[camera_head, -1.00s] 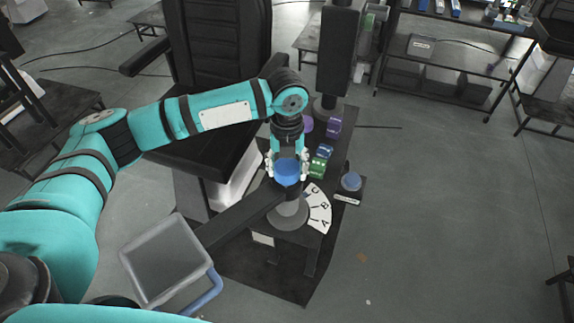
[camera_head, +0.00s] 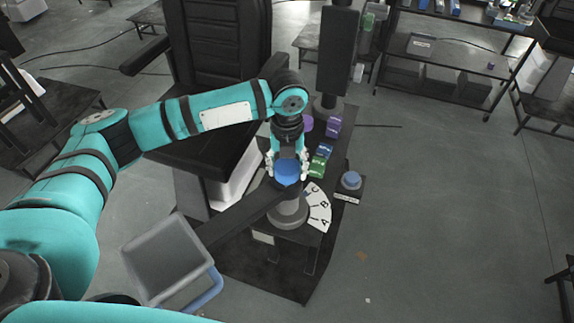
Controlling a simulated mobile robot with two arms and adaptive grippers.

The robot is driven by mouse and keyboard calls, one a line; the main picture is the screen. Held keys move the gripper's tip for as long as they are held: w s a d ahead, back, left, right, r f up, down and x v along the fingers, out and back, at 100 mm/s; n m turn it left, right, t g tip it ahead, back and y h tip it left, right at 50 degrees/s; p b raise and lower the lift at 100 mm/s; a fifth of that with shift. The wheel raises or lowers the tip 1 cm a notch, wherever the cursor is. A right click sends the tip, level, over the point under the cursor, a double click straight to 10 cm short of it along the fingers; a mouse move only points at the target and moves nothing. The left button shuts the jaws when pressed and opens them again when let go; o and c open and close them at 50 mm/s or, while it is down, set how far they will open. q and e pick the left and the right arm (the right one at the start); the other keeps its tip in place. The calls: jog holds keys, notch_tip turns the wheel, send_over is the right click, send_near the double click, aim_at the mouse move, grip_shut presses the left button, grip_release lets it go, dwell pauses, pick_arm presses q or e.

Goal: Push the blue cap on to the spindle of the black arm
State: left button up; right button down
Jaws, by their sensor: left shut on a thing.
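The blue cap (camera_head: 287,171) is held between the white fingers of my left gripper (camera_head: 287,168), over the near end of the small black table. The black arm (camera_head: 243,217) runs from the grey round base (camera_head: 289,211) down and left to a grey square container. The cap and gripper cover the top of the base in this view, so the spindle is hidden. I cannot tell whether the cap touches it. My right gripper is not in view.
A white lettered dial (camera_head: 319,208) lies right of the base. A blue button (camera_head: 351,180) stands further right. Green (camera_head: 317,167) and purple (camera_head: 334,127) blocks are behind. A grey container (camera_head: 170,262) with a blue handle is at front left.

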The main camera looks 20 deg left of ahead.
pick_arm(q)
jog(key=shift+s+f, duration=0.15)
jog(key=shift+f, duration=0.05)
jog(key=o, duration=1.6)
jog(key=shift+r, duration=0.1)
jog(key=shift+r, duration=0.2)
jog(key=shift+r+p, duration=0.85)
jog(key=shift+p, duration=0.3)
